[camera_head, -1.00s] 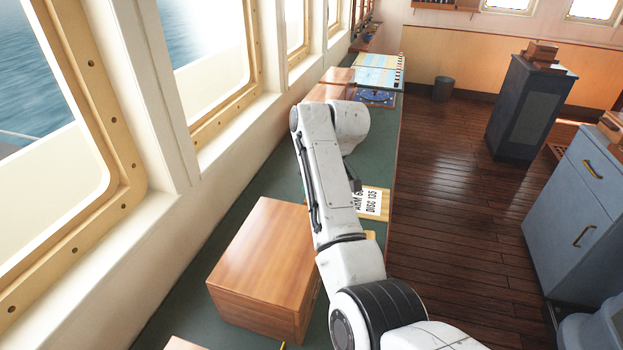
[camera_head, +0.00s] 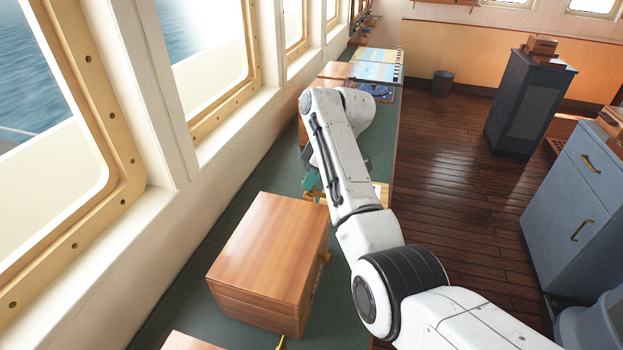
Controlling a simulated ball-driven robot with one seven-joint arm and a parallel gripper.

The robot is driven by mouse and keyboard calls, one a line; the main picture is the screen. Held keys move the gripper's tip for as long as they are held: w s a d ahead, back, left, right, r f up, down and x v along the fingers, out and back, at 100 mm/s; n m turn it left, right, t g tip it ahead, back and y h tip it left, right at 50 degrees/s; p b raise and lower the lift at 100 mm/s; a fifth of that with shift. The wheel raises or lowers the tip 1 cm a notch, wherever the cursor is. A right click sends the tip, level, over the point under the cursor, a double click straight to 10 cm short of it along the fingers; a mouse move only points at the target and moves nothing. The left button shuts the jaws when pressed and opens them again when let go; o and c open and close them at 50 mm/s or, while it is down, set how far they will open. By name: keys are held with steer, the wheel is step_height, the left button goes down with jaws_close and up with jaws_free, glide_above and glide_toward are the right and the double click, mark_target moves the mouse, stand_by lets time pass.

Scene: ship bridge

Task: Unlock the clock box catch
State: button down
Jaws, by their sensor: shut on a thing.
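The wooden clock box (camera_head: 265,243) sits shut on the green counter, left of my arm. A small brass piece (camera_head: 325,258), perhaps its catch, shows on the box's right side; whether it is locked cannot be told. My gripper (camera_head: 307,160) shows only as a grey part at the left of my forearm, beyond the box's far edge. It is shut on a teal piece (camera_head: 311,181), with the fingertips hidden. A brass-coloured part shows just below the teal piece. A yellow-edged card (camera_head: 382,195) is mostly hidden behind my forearm.
The green counter (camera_head: 228,222) runs along the window wall. Another wooden box (camera_head: 188,342) shows at the bottom edge. Open wooden floor (camera_head: 450,200) lies to the right, before blue cabinets (camera_head: 572,195).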

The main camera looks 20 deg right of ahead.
steer(key=c, duration=1.3)
jaws_free()
steer(key=v, duration=1)
steer(key=shift+r, duration=0.4)
steer(key=shift+s+d, duration=0.1)
